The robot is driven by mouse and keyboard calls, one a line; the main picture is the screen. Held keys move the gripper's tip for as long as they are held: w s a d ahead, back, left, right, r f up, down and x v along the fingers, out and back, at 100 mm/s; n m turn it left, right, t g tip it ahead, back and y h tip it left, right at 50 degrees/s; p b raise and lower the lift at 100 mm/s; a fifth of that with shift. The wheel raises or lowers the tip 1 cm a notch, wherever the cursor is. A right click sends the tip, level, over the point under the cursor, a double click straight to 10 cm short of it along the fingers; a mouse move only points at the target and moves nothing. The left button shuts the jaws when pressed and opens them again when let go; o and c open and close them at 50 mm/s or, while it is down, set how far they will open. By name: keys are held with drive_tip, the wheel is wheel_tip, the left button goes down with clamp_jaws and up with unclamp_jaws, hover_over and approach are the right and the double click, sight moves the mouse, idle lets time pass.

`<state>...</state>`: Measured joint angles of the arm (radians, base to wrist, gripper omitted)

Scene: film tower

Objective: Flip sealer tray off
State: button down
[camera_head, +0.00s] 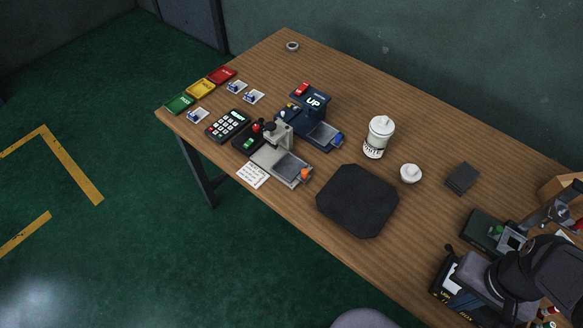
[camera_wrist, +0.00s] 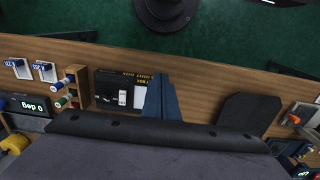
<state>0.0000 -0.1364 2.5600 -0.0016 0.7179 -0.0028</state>
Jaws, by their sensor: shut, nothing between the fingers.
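Two small machines with trays stand left of centre on the table in the head view, and no label tells me which is the sealer. A grey machine (camera_head: 277,134) has a flat grey tray (camera_head: 284,166) toward the table's front edge, with an orange knob (camera_head: 304,174) at its corner. Behind it a dark blue machine marked UP (camera_head: 314,101) has a tray with a blue end (camera_head: 326,136). In the wrist view the orange knob (camera_wrist: 294,118) shows at the right edge. My gripper (camera_wrist: 160,78) is shut and empty, away from both machines; its fingers are not clear in the head view.
A black mat (camera_head: 357,201) lies right of the grey tray. A white jar (camera_head: 379,137), a white lid (camera_head: 411,173) and a dark block (camera_head: 462,178) stand beyond. A keypad (camera_head: 228,125) and coloured trays (camera_head: 201,88) are at left. A black box (camera_wrist: 113,90) is near my gripper.

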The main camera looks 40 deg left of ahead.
drive_tip(key=s+a+f+n+g+h+b, duration=0.25)
drive_tip(key=s+a+f+n, duration=0.35)
drive_tip(key=a+f+n, duration=0.3)
drive_tip(key=w+a+m+t+y, duration=0.1)
drive_tip(key=w+a, duration=0.1)
drive_tip(key=a, duration=0.2)
drive_tip(key=w+a+m+t+y, duration=0.1)
drive_tip(key=w+a+t+y, duration=0.1)
drive_tip(key=a, duration=0.3)
drive_tip(key=w+a+f+m+t+y, duration=0.1)
drive_tip(key=w+a+m+t+y, duration=0.1)
drive_tip(key=w+a, duration=0.2)
drive_tip(key=shift+w+a+f+t+y+b, duration=0.1)
drive_tip(key=shift+w+a+t+y+b, duration=0.1)
drive_tip(key=shift+a, duration=0.2)
drive_tip(key=shift+w+a+t+y+b, duration=0.1)
drive_tip(key=shift+a+b, duration=0.1)
drive_tip(key=shift+a, duration=0.15)
drive_tip(key=w+a+r+m+t+y, duration=0.1)
drive_tip(key=a+r+m+y, duration=0.4)
drive_tip(key=a+m, duration=0.5)
drive_tip(key=shift+w+r, duration=0.4)
drive_tip(key=shift+r, duration=0.25)
drive_tip(key=shift+a, duration=0.15)
